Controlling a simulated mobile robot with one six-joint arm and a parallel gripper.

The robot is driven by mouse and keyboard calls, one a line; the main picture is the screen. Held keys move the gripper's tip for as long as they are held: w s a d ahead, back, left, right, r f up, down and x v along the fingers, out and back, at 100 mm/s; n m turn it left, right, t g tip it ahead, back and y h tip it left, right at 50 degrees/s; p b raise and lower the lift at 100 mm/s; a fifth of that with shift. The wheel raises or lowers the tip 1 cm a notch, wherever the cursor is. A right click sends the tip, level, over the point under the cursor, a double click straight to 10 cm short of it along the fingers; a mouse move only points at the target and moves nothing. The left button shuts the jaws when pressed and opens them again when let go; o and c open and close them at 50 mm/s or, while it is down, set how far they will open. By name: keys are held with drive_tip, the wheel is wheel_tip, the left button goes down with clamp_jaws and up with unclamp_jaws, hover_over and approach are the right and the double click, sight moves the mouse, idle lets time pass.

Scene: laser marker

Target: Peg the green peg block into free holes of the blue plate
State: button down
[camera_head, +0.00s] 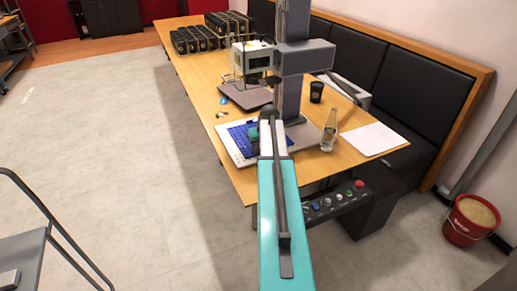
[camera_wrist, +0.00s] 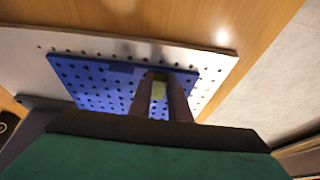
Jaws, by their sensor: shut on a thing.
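The blue plate (camera_wrist: 100,82) is full of small holes and lies on a pale perforated board (camera_wrist: 205,62). In the head view the blue plate (camera_head: 238,134) is near the table's front left edge, partly hidden by my arm. My gripper (camera_wrist: 160,82) is over the plate's right part in the wrist view, its two dark fingers shut on the green peg block (camera_wrist: 158,91). The block shows as a small yellow-green patch between the fingers. Its pegs are hidden, and I cannot tell whether it touches the plate.
The laser marker (camera_head: 303,62) stands behind the plate on the wooden table (camera_head: 232,178). A glass bottle (camera_head: 329,132), a black cup (camera_head: 316,92) and white paper (camera_head: 373,138) are to the right. A control panel (camera_head: 335,203) is below the table edge.

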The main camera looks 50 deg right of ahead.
drive_tip(key=c, duration=1.6)
unclamp_jaws()
drive_tip(key=shift+f, duration=0.1)
drive_tip(key=shift+o, duration=0.2)
drive_tip(key=shift+s, duration=0.1)
drive_tip(key=b+v, duration=0.2)
drive_tip(key=v, duration=1.2)
